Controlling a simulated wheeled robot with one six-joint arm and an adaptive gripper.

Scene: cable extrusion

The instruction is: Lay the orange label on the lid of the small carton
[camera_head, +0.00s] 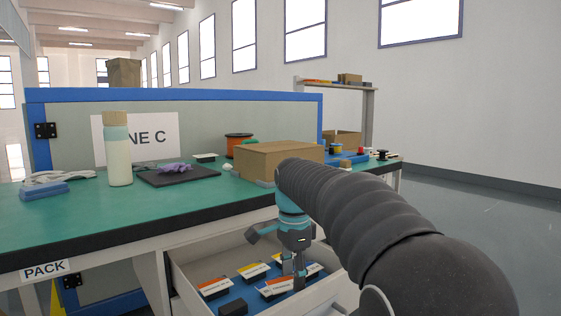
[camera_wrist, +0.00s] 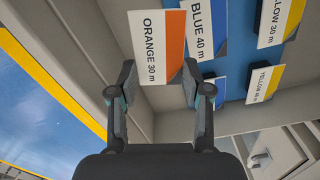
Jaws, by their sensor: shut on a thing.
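The orange label (camera_wrist: 157,48), a white card with an orange end reading "ORANGE 30 m", is between the fingers of my gripper (camera_wrist: 158,82) in the wrist view. My gripper is shut on it. In the head view my gripper (camera_head: 297,275) points down into the open drawer, and its fingertips are hard to make out among the cards. A closed brown carton (camera_head: 270,160) stands on the green bench above the drawer, partly hidden by my arm. I cannot tell whether it is the small carton.
The open drawer (camera_head: 185,283) holds several cards, among them a blue label (camera_wrist: 199,28) and a yellow label (camera_wrist: 263,82). The green bench (camera_head: 150,205) carries a bottle (camera_head: 117,150), a dark mat (camera_head: 180,178) and an orange spool (camera_head: 237,142).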

